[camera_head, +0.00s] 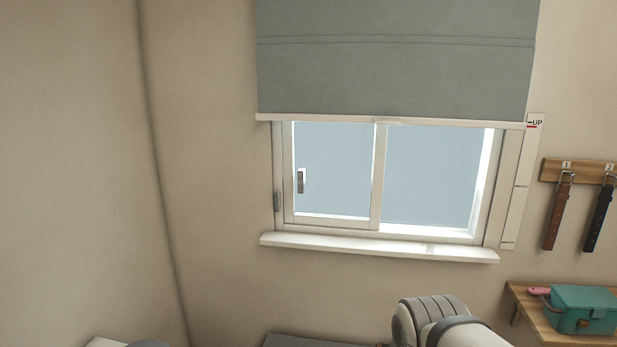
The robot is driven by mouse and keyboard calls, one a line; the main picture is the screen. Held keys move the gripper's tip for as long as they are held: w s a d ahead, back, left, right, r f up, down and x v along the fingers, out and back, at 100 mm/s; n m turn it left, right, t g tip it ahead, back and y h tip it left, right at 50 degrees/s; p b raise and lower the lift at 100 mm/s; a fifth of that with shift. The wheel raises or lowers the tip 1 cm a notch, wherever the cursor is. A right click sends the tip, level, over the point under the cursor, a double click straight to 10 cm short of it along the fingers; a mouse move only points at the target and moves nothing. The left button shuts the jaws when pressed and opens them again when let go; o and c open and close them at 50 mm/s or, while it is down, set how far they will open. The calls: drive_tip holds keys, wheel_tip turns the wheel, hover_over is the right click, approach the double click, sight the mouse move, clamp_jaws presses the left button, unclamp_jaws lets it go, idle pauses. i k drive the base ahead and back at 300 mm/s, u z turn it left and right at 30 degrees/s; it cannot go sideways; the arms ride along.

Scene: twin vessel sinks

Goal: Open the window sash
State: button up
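The window is on the wall ahead, in the upper middle of the head view. Its left sash (379,175) is white-framed and fills the left part of the opening, with its left edge beside the left jamb. A small grey handle (301,181) sits on the left side of this sash. A small grey fitting (277,202) is on the left jamb. The right part of the window shows a pale blue-grey pane (432,175). The top of the window is hidden by a blind. My gripper is not in view; a white link of my arm shows at the bottom.
A grey blind (395,60) hangs over the window top. A white sill (380,248) juts out below. A white strip marked "UP" (520,185) is at right. Brown (560,212) and black (599,218) straps hang nearby, above a wooden shelf with a teal box (582,309).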

sight(373, 222)
drive_tip(key=z, duration=0.05)
drive_tip(key=i, duration=1)
drive_tip(key=z, duration=0.05)
